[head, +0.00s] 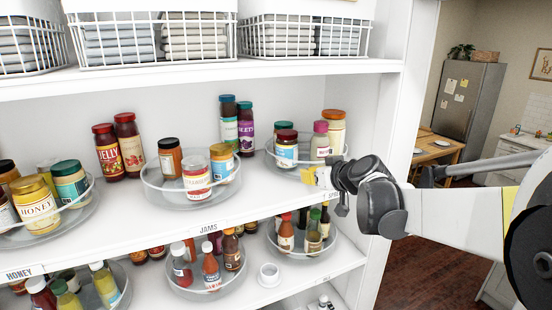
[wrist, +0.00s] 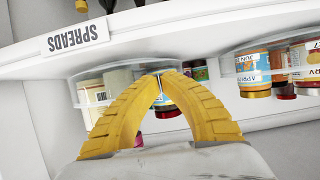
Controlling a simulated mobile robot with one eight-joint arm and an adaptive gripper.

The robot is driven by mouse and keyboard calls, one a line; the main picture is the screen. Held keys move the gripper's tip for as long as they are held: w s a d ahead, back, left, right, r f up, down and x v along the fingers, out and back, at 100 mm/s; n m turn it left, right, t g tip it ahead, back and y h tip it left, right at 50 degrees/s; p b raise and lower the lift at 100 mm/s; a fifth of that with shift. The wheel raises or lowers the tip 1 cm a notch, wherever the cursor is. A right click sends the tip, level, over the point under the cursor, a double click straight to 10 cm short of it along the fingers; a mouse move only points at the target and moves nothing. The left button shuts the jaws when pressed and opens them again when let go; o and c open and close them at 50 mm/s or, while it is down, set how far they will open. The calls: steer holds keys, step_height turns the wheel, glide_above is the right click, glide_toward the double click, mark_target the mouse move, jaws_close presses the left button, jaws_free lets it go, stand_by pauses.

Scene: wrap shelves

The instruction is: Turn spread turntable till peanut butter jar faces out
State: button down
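The spreads turntable (head: 275,160), a clear round tray with a low rim, stands on the middle shelf at the right. It holds a blue-labelled, dark-lidded jar (head: 286,152), a teal-lidded jar behind it, a pink-lidded jar (head: 320,142) and a tall orange-lidded jar (head: 335,128). I cannot tell which is peanut butter. My gripper (head: 307,175) is at the tray's front right edge. In the wrist view, upside down, its yellow fingers (wrist: 159,76) converge with tips together in front of the tray (wrist: 88,74). I cannot tell whether they touch or pinch the rim.
The jams turntable (head: 185,200) stands to the left, with the honey one (head: 75,219) farther left. A SPREADS label (wrist: 77,38) is on the shelf edge. The shelf's right side panel (head: 388,130) is close to my gripper. More turntables fill the shelf below.

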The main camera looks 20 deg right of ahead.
steer(key=shift+w+d+b, duration=0.3)
steer(key=shift+w+d, duration=0.35)
steer(key=shift+w, duration=0.35)
stand_by(0.4)
steer(key=shift+s+d, duration=0.3)
steer(key=shift+d, duration=0.2)
steer(key=shift+s+d, duration=0.25)
steer(key=shift+d, duration=0.25)
steer(key=shift+s+d, duration=0.15)
steer(key=shift+d, duration=1)
steer(key=shift+b, duration=0.3)
steer(key=shift+d, duration=1.15)
